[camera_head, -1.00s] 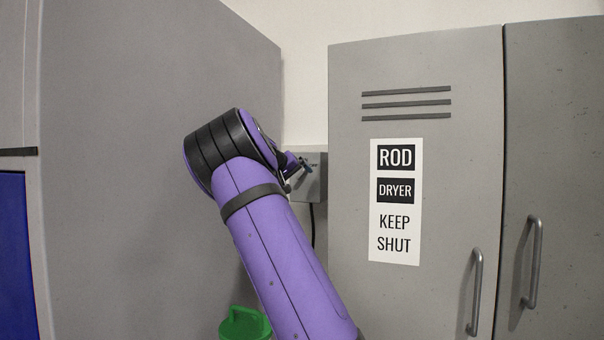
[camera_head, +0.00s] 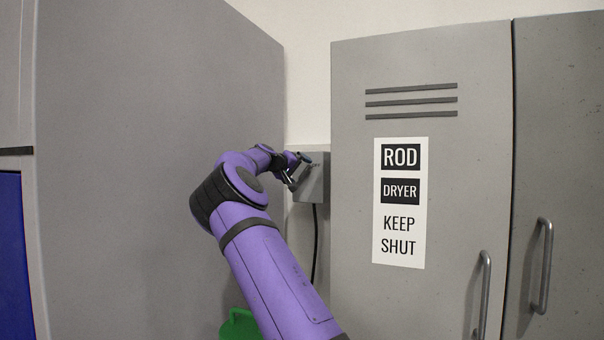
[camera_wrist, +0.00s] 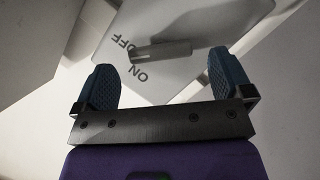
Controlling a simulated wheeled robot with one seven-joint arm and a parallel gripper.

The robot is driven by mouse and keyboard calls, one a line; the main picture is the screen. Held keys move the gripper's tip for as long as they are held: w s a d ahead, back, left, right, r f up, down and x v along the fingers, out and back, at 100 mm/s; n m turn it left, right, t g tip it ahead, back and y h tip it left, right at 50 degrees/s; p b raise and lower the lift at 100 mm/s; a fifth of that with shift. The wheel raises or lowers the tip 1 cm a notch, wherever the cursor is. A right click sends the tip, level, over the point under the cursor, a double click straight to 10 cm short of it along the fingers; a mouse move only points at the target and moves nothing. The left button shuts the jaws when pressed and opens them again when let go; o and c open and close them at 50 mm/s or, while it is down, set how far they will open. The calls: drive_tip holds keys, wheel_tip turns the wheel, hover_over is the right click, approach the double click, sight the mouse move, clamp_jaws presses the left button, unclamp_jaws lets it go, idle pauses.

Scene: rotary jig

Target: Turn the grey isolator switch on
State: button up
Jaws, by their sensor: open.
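The grey isolator switch box (camera_head: 316,180) is on the back wall, in the gap between the left panel and the cabinet. In the wrist view its pale face shows a grey bar-shaped handle (camera_wrist: 162,51), with the words OFF and ON printed upside down beside it. The handle lies roughly sideways in that picture. My gripper (camera_wrist: 164,80) is open with nothing between its blue-padded fingers. The handle appears beyond the fingertips, between them in the picture, and looks untouched. In the head view my gripper (camera_head: 297,168) is at the box's left side, partly overlapping it.
A tall grey panel (camera_head: 150,150) stands close on the left of my arm. A grey cabinet (camera_head: 440,180) labelled ROD DRYER KEEP SHUT stands right of the box, with protruding handles. A black cable (camera_head: 314,245) hangs below the box. A green object (camera_head: 238,326) is low behind my arm.

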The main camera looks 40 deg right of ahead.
sight(305, 172)
drive_tip(key=shift+x, duration=1.2)
drive_tip(key=shift+c, duration=0.5)
drive_tip(key=c, duration=0.8)
drive_tip(key=shift+n, duration=0.3)
drive_tip(key=n+g+h, duration=0.1)
drive_tip(key=n, duration=0.1)
drive_tip(key=shift+w+f+n, duration=0.1)
drive_tip(key=shift+f+n, duration=0.05)
drive_tip(key=shift+n, duration=0.25)
drive_tip(key=shift+f+n+h, duration=0.15)
drive_tip(key=shift+n+h, duration=0.75)
drive_tip(key=shift+n, duration=0.6)
